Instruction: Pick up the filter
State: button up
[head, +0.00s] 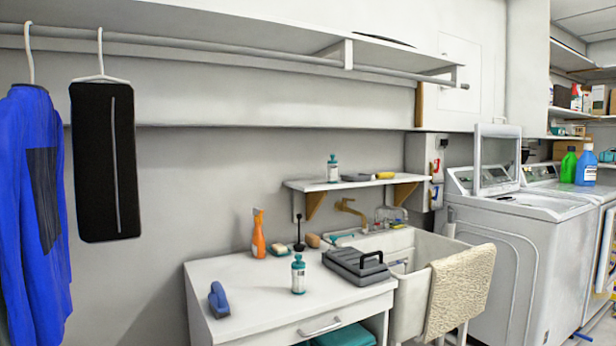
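A flat grey case-like object with a black handle (356,267) lies on the right end of the white cabinet top (240,275), at its edge by the sink. A smaller flat grey item (357,177) lies on the small wall shelf above. I cannot tell for certain which thing is the filter. My gripper is not in view.
A sink with a draped towel (460,290) and a washer (520,250) are to the right. Clothes (35,200) hang at left.

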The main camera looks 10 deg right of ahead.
aim_at(332, 164)
jog(key=u, duration=0.15)
jog(key=k, duration=0.3)
jog(key=z, duration=1.35)
jog(key=i, duration=1.95)
jog(key=u, duration=0.55)
